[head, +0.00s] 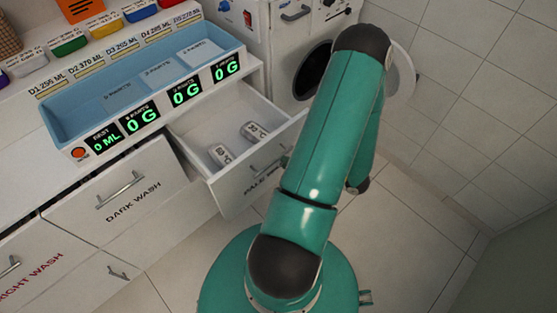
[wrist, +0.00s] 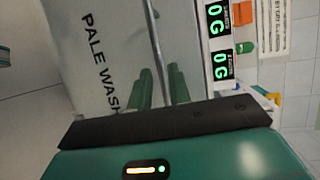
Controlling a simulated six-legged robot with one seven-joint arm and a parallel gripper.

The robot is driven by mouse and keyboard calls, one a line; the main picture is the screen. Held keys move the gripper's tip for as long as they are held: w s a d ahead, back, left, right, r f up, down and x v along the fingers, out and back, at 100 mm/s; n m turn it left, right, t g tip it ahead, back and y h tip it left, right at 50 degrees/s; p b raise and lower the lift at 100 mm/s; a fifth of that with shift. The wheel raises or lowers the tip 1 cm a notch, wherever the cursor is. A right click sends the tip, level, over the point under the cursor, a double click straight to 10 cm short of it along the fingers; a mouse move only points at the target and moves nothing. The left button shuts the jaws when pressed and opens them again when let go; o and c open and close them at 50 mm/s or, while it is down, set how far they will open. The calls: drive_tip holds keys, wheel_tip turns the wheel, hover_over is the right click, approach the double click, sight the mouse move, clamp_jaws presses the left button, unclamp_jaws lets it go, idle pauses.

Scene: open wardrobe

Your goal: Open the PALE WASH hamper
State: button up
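The PALE WASH hamper (head: 232,191) is a white drawer, pulled well out from the cabinet in the head view. Its inside shows, with two small white labelled items (head: 255,131) in it. Its front (wrist: 95,60) with the PALE WASH lettering fills the left of the wrist view, turned on its side. The grey bar handle (wrist: 155,45) runs between the green fingers of my gripper (wrist: 160,90). The fingers are at the handle, one on each side, and seem closed on it. In the head view my arm hides part of the hamper front and most of the gripper.
A DARK WASH hamper (head: 130,193) is shut at the left. A blue tray (head: 60,125) with green readouts stands on the counter above. A washing machine with an open round door (head: 402,75) is behind my arm. The tiled floor is clear in front.

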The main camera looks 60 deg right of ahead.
drive_tip(key=s+r, duration=0.1)
drive_tip(key=s, duration=0.7)
drive_tip(key=shift+s+d+r, duration=0.25)
drive_tip(key=shift+d, duration=0.2)
drive_tip(key=shift+w, duration=0.1)
drive_tip(key=w+a+r+n+g+y, duration=0.8)
drive_tip(key=w+a+r+n+g, duration=0.25)
drive_tip(key=w+a+r, duration=0.4)
drive_tip(key=w+a+r+n+h, duration=0.2)
drive_tip(key=a+r+n+h, duration=0.1)
drive_tip(key=a+r, duration=0.6)
drive_tip(key=w+a+r+n+h, duration=0.3)
drive_tip(key=a+r+h, duration=0.3)
drive_tip(key=a+r, duration=0.3)
drive_tip(key=shift+w+r+n+h, duration=0.2)
drive_tip(key=shift+n+h, duration=0.1)
drive_tip(key=shift+n, duration=0.25)
drive_tip(key=shift+s+d, duration=0.1)
drive_tip(key=shift+d, duration=0.15)
